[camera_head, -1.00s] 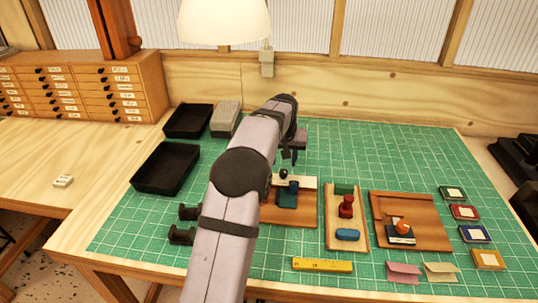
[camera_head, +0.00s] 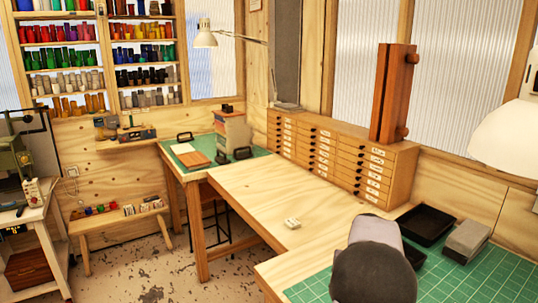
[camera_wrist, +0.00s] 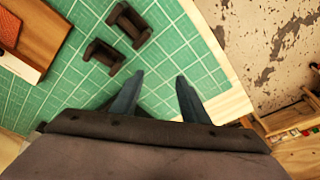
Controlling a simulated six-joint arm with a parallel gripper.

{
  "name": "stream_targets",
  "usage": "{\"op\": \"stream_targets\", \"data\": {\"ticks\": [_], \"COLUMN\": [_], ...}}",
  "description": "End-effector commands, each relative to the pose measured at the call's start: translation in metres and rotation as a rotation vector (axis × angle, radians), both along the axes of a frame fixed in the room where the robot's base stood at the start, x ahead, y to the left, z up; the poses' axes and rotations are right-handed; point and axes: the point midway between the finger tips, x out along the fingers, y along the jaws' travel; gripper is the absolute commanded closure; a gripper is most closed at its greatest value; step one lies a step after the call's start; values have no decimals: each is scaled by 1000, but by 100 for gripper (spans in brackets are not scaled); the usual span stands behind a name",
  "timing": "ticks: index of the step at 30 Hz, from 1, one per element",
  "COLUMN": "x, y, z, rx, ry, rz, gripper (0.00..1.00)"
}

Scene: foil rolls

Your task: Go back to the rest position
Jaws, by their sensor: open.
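My gripper (camera_wrist: 158,82) shows in the wrist view with its two dark blue-grey fingers apart and nothing between them. It is above the green cutting mat (camera_wrist: 200,65) near the edge of the table. Two small dark brown stands stand on the mat beyond the fingertips: one stand (camera_wrist: 129,22) farther off and one (camera_wrist: 104,56) nearer, both apart from the fingers. In the head view only a rounded part of my arm shows, over the left side of the mat (camera_head: 490,275); my gripper is out of that view.
Part of a wooden board (camera_wrist: 40,38) lies at the wrist view's upper left. Bare floor (camera_wrist: 270,40) shows past the table edge. In the head view, a black tray (camera_head: 425,224) and a grey block (camera_head: 466,240) sit behind my arm. A drawer cabinet (camera_head: 340,155) stands behind the bare wooden tabletop (camera_head: 270,195).

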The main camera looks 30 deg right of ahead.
Motion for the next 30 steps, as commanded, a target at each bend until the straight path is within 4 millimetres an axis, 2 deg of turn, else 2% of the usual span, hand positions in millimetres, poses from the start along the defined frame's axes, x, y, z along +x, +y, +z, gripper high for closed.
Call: {"op": "stream_targets", "data": {"ticks": [1, 3, 7, 9, 12, 15, 18, 21, 25, 30], "x": [16, 29, 37, 32, 16, -7, -30, -48, -61, -65], "y": [36, 82, 170, 215, 271, 314, 344, 362, 373, 376], "z": [-2, -6, -16, -22, -31, -40, -47, -53, -57, -58], "rx": [11, 26, 51, 61, 72, 78, 81, 82, 82, 82], "ry": [10, 27, 62, 83, 117, 145, 172, 191, 204, 209], "rz": [71, 159, 329, 421, 547, 657, 747, 808, 850, 862], "gripper": [59, 59, 59, 59, 59, 59, 59, 59, 59, 59]}}
